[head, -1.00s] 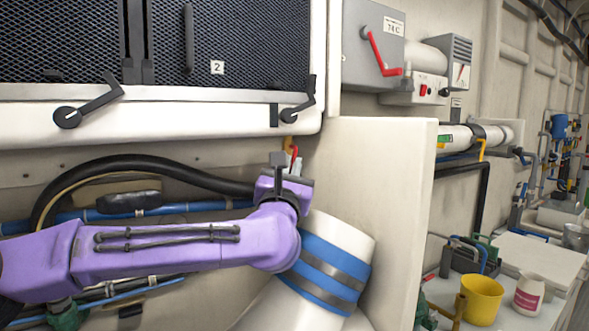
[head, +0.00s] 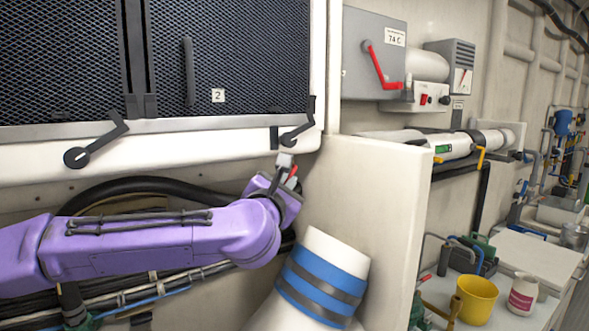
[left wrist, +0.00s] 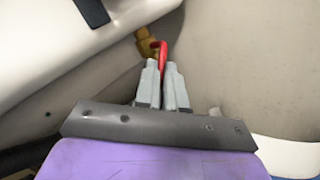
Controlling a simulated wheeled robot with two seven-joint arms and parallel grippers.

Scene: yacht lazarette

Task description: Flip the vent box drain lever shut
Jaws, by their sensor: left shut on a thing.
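The vent box (head: 200,150) is the white cabinet with dark mesh panels at the upper left in the head view. Its drain lever, a short red handle, shows just below its lower right corner (head: 294,171). In the left wrist view the red lever (left wrist: 163,53) stands beside a brass valve body (left wrist: 147,44) under the box's white edge. My left gripper (left wrist: 164,66) has its two grey fingers closed around the lever, hiding its lower part. The left gripper also shows in the head view (head: 288,168), partly hidden by its own wrist. My right gripper is not in view.
A pale upright panel (head: 385,200) stands close to the right of my left gripper. A white duct with blue bands (head: 325,275) is below it. Black hose and cables (head: 150,185) run behind my arm. A grey box with another red lever (head: 376,68) is at the upper right.

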